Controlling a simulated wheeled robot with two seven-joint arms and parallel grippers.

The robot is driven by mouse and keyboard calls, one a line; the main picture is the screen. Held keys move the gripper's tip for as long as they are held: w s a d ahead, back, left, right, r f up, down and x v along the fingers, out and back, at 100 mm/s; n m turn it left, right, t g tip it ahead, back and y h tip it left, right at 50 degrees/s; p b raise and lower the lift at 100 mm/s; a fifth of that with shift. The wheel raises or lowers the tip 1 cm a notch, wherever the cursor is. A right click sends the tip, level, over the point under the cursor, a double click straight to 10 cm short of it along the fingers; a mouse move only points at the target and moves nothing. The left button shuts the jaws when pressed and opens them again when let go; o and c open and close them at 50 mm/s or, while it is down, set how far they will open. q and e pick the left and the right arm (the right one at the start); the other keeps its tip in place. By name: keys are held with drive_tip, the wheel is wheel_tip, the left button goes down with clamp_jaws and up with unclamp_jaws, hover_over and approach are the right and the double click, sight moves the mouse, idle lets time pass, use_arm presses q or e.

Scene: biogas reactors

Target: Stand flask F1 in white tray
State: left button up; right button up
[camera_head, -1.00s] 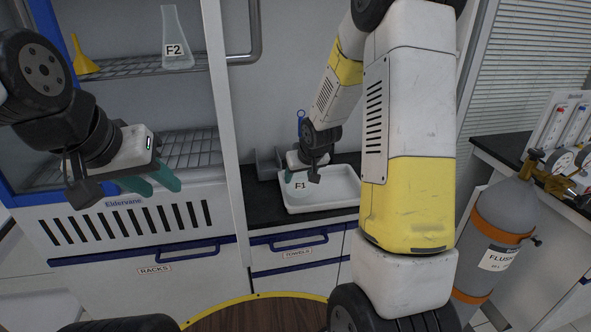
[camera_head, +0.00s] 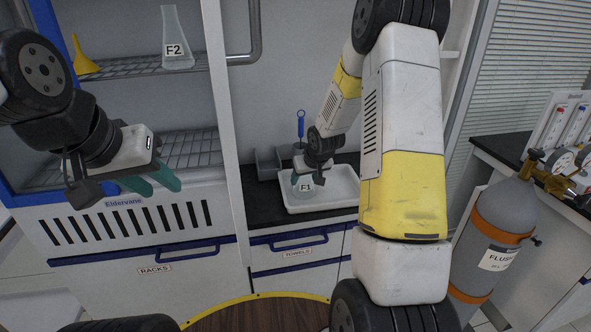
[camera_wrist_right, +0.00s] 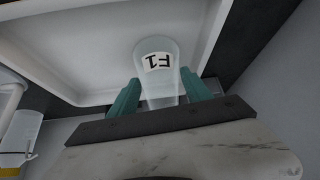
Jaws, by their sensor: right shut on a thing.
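Flask F1 (camera_head: 305,184) is a clear flask with a white label, at the white tray (camera_head: 334,203) on the dark counter. My right gripper (camera_head: 302,175) is shut on its neck from above; the gripper hides the flask's top. In the right wrist view flask F1 (camera_wrist_right: 158,65) sits between the teal fingers (camera_wrist_right: 166,98), with the tray (camera_wrist_right: 75,60) behind it. I cannot tell whether its base touches the tray floor. My left gripper (camera_head: 152,184) has its teal fingers apart, empty, in front of the rack cabinet at the left.
Flask F2 (camera_head: 175,40) and a yellow funnel (camera_head: 84,58) stand on the upper wire shelf. A grey bin (camera_head: 267,164) and a blue-handled tool (camera_head: 301,128) are behind the tray. A grey gas cylinder (camera_head: 490,235) stands at the right.

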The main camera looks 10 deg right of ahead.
drive_tip(key=o, duration=1.5)
drive_tip(key=s+a+f+v, duration=0.1)
drive_tip(key=s+a+v, duration=0.1)
drive_tip(key=v, duration=1.2)
drive_tip(key=s+a+f+v, duration=0.1)
drive_tip(key=s+v, duration=0.1)
drive_tip(key=v, duration=1.2)
drive_tip(key=shift+m+y, duration=0.6)
drive_tip(key=s+a+r, duration=0.1)
drive_tip(key=s, duration=0.3)
drive_tip(key=s+a+r, duration=0.1)
drive_tip(key=s, duration=0.4)
drive_tip(key=s+a+r, duration=0.1)
drive_tip(key=s, duration=0.3)
drive_tip(key=shift+s+a+r, duration=0.15)
drive_tip(key=shift+s+r, duration=0.15)
drive_tip(key=shift+s, duration=0.05)
